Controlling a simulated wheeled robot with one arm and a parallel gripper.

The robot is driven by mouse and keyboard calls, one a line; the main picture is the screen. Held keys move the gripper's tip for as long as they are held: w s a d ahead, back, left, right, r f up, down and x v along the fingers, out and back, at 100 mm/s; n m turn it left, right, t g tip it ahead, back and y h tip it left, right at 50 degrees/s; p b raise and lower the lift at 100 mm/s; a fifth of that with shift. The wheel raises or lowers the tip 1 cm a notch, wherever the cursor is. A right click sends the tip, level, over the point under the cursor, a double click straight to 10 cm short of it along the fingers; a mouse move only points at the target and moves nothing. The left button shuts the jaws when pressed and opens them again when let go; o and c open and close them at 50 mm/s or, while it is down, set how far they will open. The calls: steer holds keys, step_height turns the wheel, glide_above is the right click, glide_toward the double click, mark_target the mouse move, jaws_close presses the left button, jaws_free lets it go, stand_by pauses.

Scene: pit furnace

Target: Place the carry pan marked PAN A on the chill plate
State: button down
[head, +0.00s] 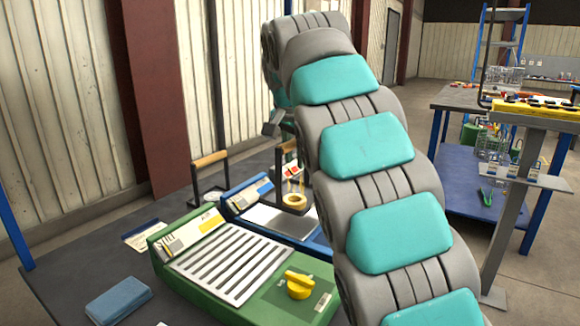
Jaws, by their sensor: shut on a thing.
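My gripper (276,124) is partly hidden behind my grey and teal arm. It is shut on the wooden handle of a carry pan (294,203), a dark frame with a pale yellow ring-shaped thing in it. This pan is at the right end of a blue unit with a smooth metal plate (268,219); I cannot tell whether it touches the plate. A second carry pan (209,196) with a wooden handle stands behind the units at the left. A green unit has a slatted metal top (232,264). I cannot read the pan marks or which unit is the chill plate.
The units stand on a dark table (70,262). A yellow knob (299,285) sticks up from the green unit. A blue cloth or pad (118,300) and a paper card (148,234) lie at the left. A second workbench (470,98) stands at the back right.

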mark_target(288, 147)
steer(key=shift+w+a, duration=0.45)
steer(key=shift+w, duration=0.2)
steer(key=shift+f, duration=1.85)
steer(key=c, duration=0.7)
jaws_free()
steer(key=v, duration=0.6)
steer(key=shift+s+a+r, duration=0.1)
steer(key=shift+r, duration=0.25)
steer(key=shift+p+v, duration=0.8)
steer(key=shift+v, duration=1.55)
steer(key=shift+s+a+r, duration=0.1)
steer(key=shift+s+r, duration=0.05)
steer(key=shift+r, duration=0.1)
